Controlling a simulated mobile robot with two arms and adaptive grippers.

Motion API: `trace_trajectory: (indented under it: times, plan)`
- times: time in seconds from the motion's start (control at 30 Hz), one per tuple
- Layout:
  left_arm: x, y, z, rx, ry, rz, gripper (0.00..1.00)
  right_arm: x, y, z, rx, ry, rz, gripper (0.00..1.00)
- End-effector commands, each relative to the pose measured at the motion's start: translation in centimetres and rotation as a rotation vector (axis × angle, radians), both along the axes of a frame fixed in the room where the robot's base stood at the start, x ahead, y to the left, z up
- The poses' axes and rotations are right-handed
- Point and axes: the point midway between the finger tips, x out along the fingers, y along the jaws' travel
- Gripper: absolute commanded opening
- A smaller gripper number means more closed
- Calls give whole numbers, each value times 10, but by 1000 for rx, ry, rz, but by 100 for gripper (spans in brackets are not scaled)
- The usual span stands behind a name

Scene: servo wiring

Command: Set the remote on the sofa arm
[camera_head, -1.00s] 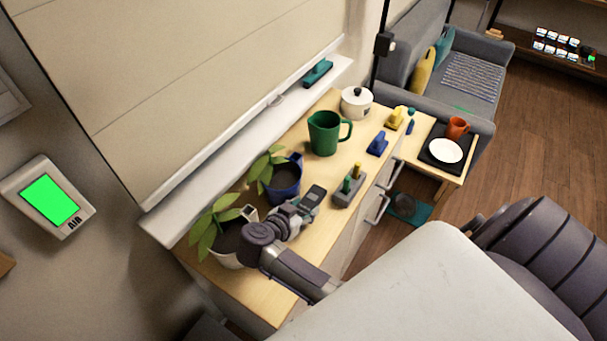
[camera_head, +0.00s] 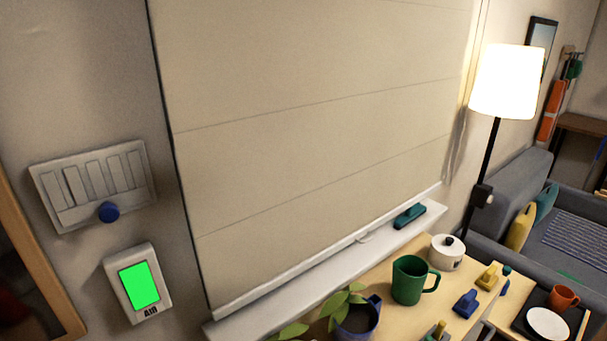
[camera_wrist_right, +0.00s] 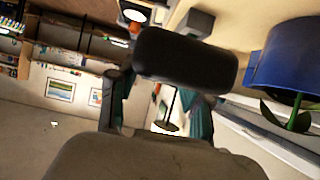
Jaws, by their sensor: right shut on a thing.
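My right gripper (camera_wrist_right: 160,95) shows in the right wrist view, with teal parts at its fingers. It is shut on a dark rounded block (camera_wrist_right: 185,57), which looks like the remote; only part of it shows. The blue pot (camera_wrist_right: 292,60) with a plant is close by on the right of that view. The grey sofa (camera_head: 510,205) stands at the right in the head view. Its near arm (camera_head: 508,268) is partly hidden behind the small table and counter things. Neither gripper shows in the head view now.
The counter holds a green jug (camera_head: 408,280), a white lidded pot (camera_head: 446,253), and blue and yellow items. A lit floor lamp (camera_head: 503,82) stands before the sofa. A small table bears an orange mug (camera_head: 563,297) and a white plate (camera_head: 548,323).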

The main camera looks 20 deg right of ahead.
Motion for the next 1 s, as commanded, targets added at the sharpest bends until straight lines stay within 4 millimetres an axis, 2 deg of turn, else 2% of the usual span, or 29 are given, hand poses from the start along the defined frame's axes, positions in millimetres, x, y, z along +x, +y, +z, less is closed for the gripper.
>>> trace_trajectory:
  times: [0.07, 0.17, 0.27, 0.4, 0.5, 0.6, 0.73, 1.0]
  plan:
    - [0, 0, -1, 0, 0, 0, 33, 2, 3, 2, 1, -2, 10, 6]
    - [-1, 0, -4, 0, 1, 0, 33, 13, 17, 11, 2, -7, 69, 6]
    - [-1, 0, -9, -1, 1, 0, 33, 32, 45, 32, 3, -13, 189, 6]
    - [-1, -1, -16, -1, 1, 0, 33, 54, 88, 71, 3, -15, 397, 6]
    - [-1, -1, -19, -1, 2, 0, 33, 62, 113, 96, 3, -15, 530, 6]
    - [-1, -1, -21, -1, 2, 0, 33, 66, 130, 114, 3, -10, 623, 6]
    - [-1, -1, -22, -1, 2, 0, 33, 67, 139, 125, -2, -4, 677, 6]
    - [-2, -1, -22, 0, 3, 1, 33, 67, 139, 126, -7, -2, 682, 6]
